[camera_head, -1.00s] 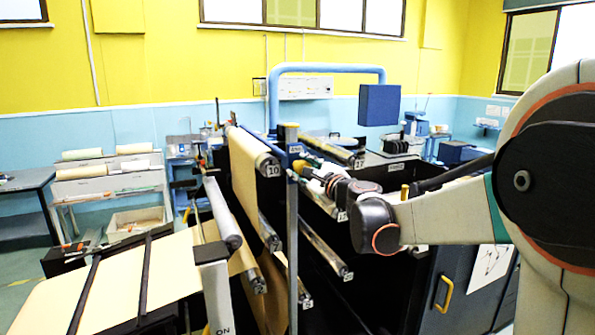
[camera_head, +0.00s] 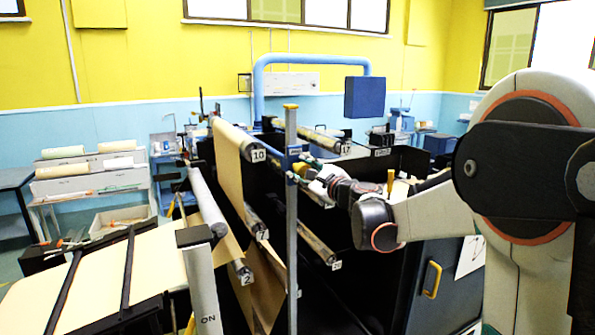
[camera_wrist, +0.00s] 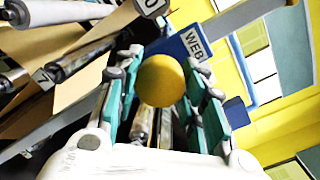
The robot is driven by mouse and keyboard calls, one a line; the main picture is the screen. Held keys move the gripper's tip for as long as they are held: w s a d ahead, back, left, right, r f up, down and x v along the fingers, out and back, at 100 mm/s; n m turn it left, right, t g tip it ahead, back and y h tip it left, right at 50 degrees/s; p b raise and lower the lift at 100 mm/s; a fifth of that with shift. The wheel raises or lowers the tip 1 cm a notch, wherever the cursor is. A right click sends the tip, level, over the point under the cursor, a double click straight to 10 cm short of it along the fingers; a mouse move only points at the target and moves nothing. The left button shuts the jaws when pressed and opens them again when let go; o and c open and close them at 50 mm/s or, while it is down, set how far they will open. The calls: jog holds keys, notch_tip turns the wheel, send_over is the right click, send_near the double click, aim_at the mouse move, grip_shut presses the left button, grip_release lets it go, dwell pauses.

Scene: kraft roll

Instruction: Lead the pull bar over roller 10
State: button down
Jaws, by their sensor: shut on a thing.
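Roller 10 (camera_head: 236,138) is a pale roller with a "10" plate at its near end, and tan paper (camera_head: 229,168) hangs from it. A blue piece marked WEB (camera_wrist: 184,45), which I take to be the pull bar, lies just right of that plate in the head view (camera_head: 291,153). A round yellow knob (camera_wrist: 160,80) is in front of it in the wrist view. My gripper (camera_wrist: 165,92) is shut on this knob, with teal fingers on both sides. In the head view my gripper (camera_head: 306,171) is small, right of roller 10. Whether the paper joins the bar is unclear.
A grey post (camera_head: 291,230) with a yellow cap stands in front of the rollers, close to my gripper. Roller 7 (camera_head: 252,221) and roller 2 (camera_head: 207,207) lie lower left. Roller 17 (camera_head: 322,139) is behind. A dark cabinet (camera_head: 440,275) stands at right.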

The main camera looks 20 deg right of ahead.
jog(key=d+f+b, duration=0.6)
jog(key=f+b, duration=0.2)
jog(key=f, duration=0.3)
jog(key=w+d+f+b, duration=0.1)
jog(key=d+f+b, duration=0.6)
jog(key=f, duration=0.4)
jog(key=shift+d+f+b, duration=0.2)
jog(key=shift+f+b, duration=0.15)
jog(key=shift+b, duration=0.15)
jog(key=shift+w+d+f, duration=0.1)
jog(key=shift+d, duration=0.05)
